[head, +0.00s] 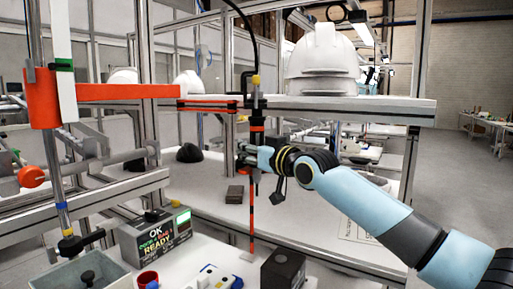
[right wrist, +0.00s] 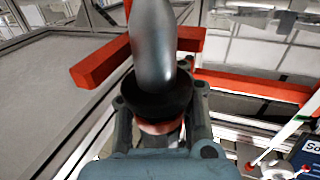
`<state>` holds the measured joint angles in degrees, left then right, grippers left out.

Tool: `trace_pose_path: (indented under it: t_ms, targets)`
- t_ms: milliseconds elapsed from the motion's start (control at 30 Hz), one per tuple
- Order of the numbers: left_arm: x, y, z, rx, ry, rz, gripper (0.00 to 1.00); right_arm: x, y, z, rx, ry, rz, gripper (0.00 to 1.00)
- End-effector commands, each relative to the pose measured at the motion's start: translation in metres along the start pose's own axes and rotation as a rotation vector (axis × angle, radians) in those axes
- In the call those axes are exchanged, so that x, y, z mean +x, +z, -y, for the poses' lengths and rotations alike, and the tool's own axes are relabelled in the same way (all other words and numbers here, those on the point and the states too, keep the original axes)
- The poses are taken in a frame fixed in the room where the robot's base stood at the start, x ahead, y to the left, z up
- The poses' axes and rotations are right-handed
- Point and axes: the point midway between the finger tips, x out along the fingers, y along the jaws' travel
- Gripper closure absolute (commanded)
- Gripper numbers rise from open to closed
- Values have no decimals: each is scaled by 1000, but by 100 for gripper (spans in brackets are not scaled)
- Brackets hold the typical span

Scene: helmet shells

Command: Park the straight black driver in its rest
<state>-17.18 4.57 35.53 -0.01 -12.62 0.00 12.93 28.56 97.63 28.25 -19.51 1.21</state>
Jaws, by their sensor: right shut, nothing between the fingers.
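The straight black driver (head: 256,108) hangs upright below a curved black cable, with a yellow band near its top and an orange lower shaft. In the right wrist view, a grey rounded body with a dark collar (right wrist: 155,92), seemingly the driver, stands very close in front of the fingers. A red bracket (head: 205,103) reaches the driver from the left; red bars (right wrist: 100,70) also show in the right wrist view. Which part is the rest is unclear. My right gripper (head: 243,152) is shut and empty beside the driver; contact cannot be told. My left gripper is not in view.
A white helmet shell (head: 322,62) sits on the shelf (head: 390,107) behind the driver. Another tool (head: 62,210) hangs at the left in a red holder (head: 42,115). A control box (head: 152,238), a grey bin (head: 75,272) and a dark block (head: 283,268) stand below.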

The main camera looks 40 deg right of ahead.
Motion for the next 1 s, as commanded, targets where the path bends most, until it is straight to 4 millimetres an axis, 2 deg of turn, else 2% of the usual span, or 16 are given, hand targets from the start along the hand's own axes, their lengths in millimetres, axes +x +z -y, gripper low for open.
trace_pose_path:
  t_ms: [233, 467, 667, 1000]
  targets:
    - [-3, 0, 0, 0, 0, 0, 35, -1, 0, 1, 1, 0, 0, 100]
    - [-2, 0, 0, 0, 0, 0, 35, -1, 0, 1, 1, 0, 0, 71]
    - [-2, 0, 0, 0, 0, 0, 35, -1, 2, 0, 1, 1, 4, 69]
    - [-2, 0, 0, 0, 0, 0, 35, -1, 1, 1, 1, 0, 1, 25]
